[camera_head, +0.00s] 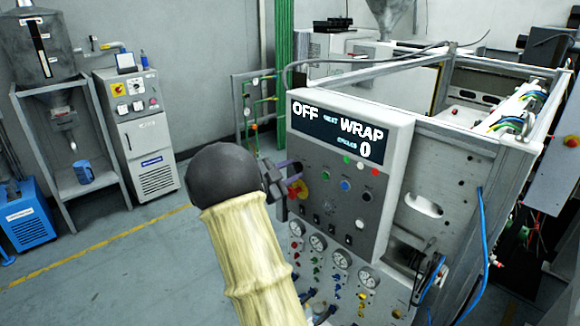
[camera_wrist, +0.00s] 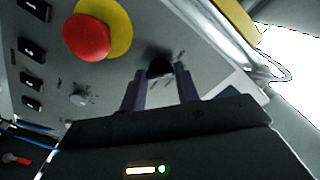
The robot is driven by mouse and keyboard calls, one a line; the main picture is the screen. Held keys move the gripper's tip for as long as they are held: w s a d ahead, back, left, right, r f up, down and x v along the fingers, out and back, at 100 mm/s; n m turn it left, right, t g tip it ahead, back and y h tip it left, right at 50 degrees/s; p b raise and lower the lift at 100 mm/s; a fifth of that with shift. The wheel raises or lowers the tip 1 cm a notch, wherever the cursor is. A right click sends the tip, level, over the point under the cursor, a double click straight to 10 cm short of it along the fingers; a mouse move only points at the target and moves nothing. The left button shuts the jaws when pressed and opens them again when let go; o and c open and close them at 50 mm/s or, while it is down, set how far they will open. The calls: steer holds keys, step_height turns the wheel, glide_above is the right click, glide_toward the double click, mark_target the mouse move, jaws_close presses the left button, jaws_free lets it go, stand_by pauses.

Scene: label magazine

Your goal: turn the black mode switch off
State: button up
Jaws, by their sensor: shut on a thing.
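The black mode switch (camera_wrist: 159,68) is a small dark knob on the grey panel in the wrist view. My gripper (camera_wrist: 161,78) has its two purple fingers on either side of it, shut on it. In the head view my gripper (camera_head: 293,172) is at the left edge of the control panel, and its wrist hides the switch there. The display (camera_head: 338,131) reads OFF, then WRAP and cycles 0. The angle of the switch's pointer is hard to make out.
A red emergency stop on a yellow plate (camera_wrist: 88,37) sits close beside my fingers. A small grey knob (camera_wrist: 80,98) and several black rocker switches (camera_wrist: 32,55) are further left. Coloured buttons (camera_head: 346,185) and gauges (camera_head: 342,258) fill the panel in the head view.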

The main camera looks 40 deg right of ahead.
steer(key=n+p, duration=0.2)
steer(key=n, duration=0.1)
steer(key=shift+n, duration=0.3)
steer(key=shift+f, duration=0.1)
steer(key=o, duration=1)
steer(key=shift+c, duration=0.2)
steer(key=s+a+b, duration=0.1)
steer(key=a+b, duration=0.3)
steer(key=a, duration=1.3)
steer(key=shift+s+a+b, duration=0.2)
steer(key=shift+a+b, duration=0.05)
steer(key=shift+b, duration=0.05)
